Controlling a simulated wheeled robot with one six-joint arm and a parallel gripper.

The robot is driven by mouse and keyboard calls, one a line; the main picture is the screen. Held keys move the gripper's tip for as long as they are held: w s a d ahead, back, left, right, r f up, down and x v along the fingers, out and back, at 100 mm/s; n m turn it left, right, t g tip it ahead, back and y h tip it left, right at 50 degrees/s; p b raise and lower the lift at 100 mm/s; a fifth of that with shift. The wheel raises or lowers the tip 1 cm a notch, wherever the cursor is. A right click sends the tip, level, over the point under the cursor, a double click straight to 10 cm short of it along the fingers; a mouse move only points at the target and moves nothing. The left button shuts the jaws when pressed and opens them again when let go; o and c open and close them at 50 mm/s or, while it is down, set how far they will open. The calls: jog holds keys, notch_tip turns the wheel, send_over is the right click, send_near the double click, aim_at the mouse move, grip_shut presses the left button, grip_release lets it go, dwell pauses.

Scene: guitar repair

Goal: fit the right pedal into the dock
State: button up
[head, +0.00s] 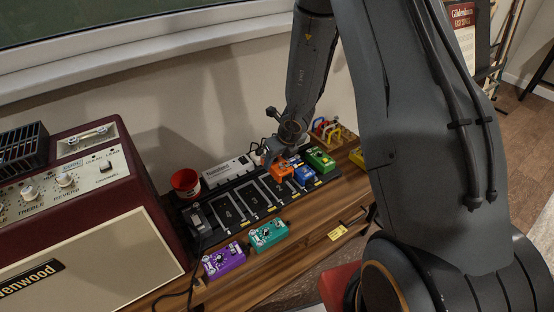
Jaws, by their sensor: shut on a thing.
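The dock is a black board (208,238) with white-outlined slots along the wooden bench. My gripper (272,158) is over the right part of the board, shut on an orange pedal (281,172). The orange pedal is beside a blue pedal (304,175); I cannot tell whether it touches the board. A green pedal (320,159) sits at the board's right end. The slots left of the orange pedal (252,198) look empty. A purple pedal (224,261) and a teal pedal (268,234) lie on the bench in front of the board.
A maroon amplifier (92,240) stands at the left. A red cup (185,182) and a white power strip (228,170) are behind the board. A rack with coloured handles (333,131) is at the back right. A yellow item (357,157) is partly hidden by my arm.

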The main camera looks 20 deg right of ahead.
notch_tip(320, 180, down, 5)
jog(key=b, duration=0.5)
jog(key=shift+r, duration=0.2)
jog(key=shift+f+b, duration=0.9)
jog(key=shift+b, duration=0.5)
jog(key=shift+f+b, duration=0.6)
jog(key=shift+b, duration=0.65)
dwell(1.0)
jog(key=o, duration=1.8)
jog(key=shift+r, duration=0.1)
jog(key=shift+r+p, duration=3.95)
jog(key=shift+p, duration=0.65)
